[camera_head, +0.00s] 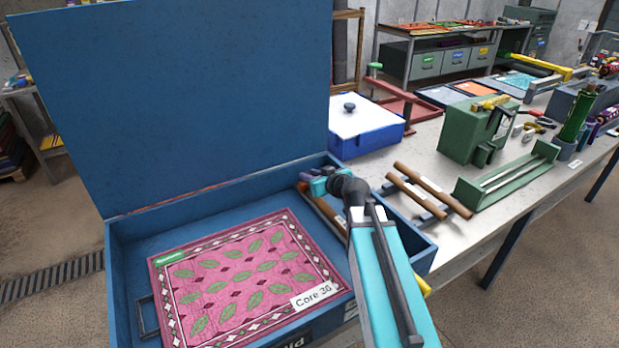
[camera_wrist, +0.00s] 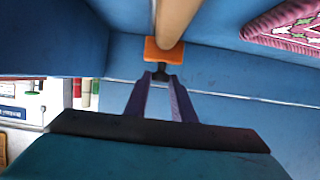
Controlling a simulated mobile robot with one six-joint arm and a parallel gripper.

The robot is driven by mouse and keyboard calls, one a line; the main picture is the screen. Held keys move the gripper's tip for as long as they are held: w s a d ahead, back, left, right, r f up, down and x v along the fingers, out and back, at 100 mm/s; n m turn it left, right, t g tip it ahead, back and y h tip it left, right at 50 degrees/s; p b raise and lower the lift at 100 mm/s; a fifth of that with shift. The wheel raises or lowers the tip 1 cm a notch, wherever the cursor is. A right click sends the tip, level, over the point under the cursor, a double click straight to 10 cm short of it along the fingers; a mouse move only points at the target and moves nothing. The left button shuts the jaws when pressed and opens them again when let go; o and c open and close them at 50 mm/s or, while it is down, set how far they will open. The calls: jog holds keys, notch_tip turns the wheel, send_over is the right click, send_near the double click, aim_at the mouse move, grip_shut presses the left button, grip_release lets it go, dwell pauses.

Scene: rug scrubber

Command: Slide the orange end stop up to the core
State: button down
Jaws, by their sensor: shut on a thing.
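My gripper (camera_wrist: 161,78) is shut on the dark knob of the orange end stop (camera_wrist: 164,52) in the wrist view. The end stop is a small orange block low inside the blue box (camera_head: 180,217). The brown core (camera_wrist: 177,18) is a round tube whose end meets the orange block in the picture; I cannot tell if they touch. In the head view the core (camera_head: 325,212) lies along the box's right part, partly behind my arm. My gripper (camera_head: 318,184) is at its far end there, and the end stop is hidden.
A pink patterned rug (camera_head: 235,278) with a "Core 36" label lies in the box, left of the core. The blue lid (camera_head: 180,100) stands open behind. Two brown tubes (camera_head: 430,190) lie on the bench right of the box, near a green trough (camera_head: 510,175).

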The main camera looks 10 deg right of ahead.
jog(key=c, duration=1.5)
grip_release()
jog(key=shift+c, duration=0.2)
jog(key=shift+s, duration=0.1)
jog(key=shift+b+v, duration=0.6)
jog(key=shift+v, duration=0.75)
jog(key=shift+b, duration=0.65)
jog(key=shift+b, duration=0.3)
jog(key=b, duration=0.4)
jog(key=shift+s+d+r, duration=0.15)
jog(key=shift+s+r, duration=0.1)
jog(key=shift+s, duration=0.1)
jog(key=b+v, duration=0.1)
jog(key=b, duration=0.5)
jog(key=shift+s+d, duration=0.1)
jog(key=shift+s, duration=0.3)
